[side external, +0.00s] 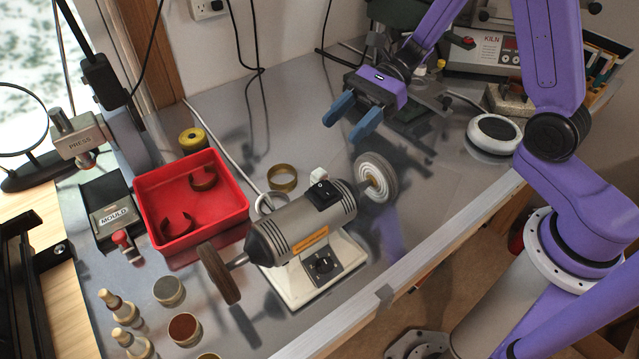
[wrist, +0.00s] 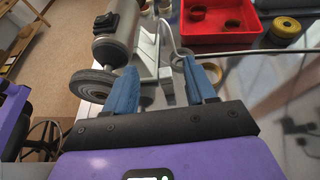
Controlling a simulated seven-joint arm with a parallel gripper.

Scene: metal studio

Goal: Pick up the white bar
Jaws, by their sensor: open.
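A small white block (side external: 318,174), which looks like the white bar, shows just behind the grey bench polisher (side external: 305,215) in the side view. Its lower part is hidden by the polisher's motor. In the wrist view I cannot clearly tell the bar from the pale cable and the polisher's white base. My gripper (side external: 352,117) is open and empty, with its blue fingers apart. It hangs above the bench, behind and to the right of the white block. In the wrist view the gripper (wrist: 158,68) has its fingers pointing toward the polisher side.
The polisher's white wheel (side external: 375,178) stands close to the block. A brass ring (side external: 282,178) lies to the block's left. A red tray (side external: 207,222) holds dark curved pieces. A pale cable crosses the bench. Bare metal bench (side external: 290,120) lies left of my gripper.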

